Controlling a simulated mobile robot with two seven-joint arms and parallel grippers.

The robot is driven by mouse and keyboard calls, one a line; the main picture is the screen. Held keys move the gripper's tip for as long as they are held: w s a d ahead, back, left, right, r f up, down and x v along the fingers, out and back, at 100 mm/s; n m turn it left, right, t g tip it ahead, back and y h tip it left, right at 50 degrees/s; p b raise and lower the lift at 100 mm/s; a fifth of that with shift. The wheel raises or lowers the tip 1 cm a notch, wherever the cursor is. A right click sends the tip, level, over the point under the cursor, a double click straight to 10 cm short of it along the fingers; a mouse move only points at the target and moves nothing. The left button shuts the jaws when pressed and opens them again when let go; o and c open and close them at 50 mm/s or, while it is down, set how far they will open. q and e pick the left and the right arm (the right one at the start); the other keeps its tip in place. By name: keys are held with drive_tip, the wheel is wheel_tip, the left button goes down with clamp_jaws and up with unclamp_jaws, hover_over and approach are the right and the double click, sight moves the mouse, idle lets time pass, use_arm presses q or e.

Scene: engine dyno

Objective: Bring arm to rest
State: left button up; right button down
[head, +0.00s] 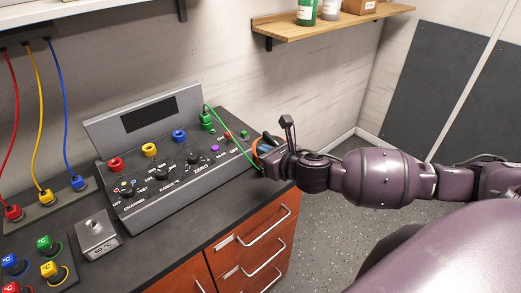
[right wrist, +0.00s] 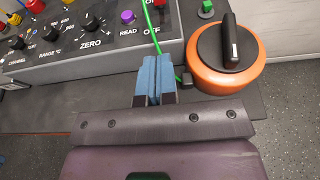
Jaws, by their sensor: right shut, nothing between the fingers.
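My right arm reaches in from the right in the head view. Its gripper (head: 266,147) is over the right end of the bench, just right of the grey instrument panel (head: 150,205). In the right wrist view the blue fingertips (right wrist: 157,72) are pressed together with nothing between them. They point at the panel's front edge, below the READ and OFF labels. My left gripper is in neither view.
An orange round device with a black handle (right wrist: 228,62) stands close right of the fingers. A green cable (head: 232,138) runs from the panel's green plug (head: 206,120) past the gripper. Coloured plugs (head: 44,242) and a grey block (head: 97,238) sit left. Floor (head: 335,200) beside the drawers is clear.

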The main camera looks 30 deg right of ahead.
idle(0.3)
drive_tip(key=s+a+f+n+g+h, duration=0.1)
drive_tip(key=s+f+n, duration=0.8)
drive_tip(key=n, duration=0.8)
drive_tip(key=s+a+f+n+g+h, duration=0.1)
drive_tip(key=s+a+f+n, duration=0.1)
drive_tip(key=s+f+n, duration=0.8)
drive_tip(key=f+n, duration=0.1)
drive_tip(key=n, duration=0.7)
drive_tip(key=shift+s+f, duration=0.25)
drive_tip(key=shift+s, duration=0.05)
drive_tip(key=c, duration=1.8)
unclamp_jaws()
drive_tip(key=shift+a, duration=0.1)
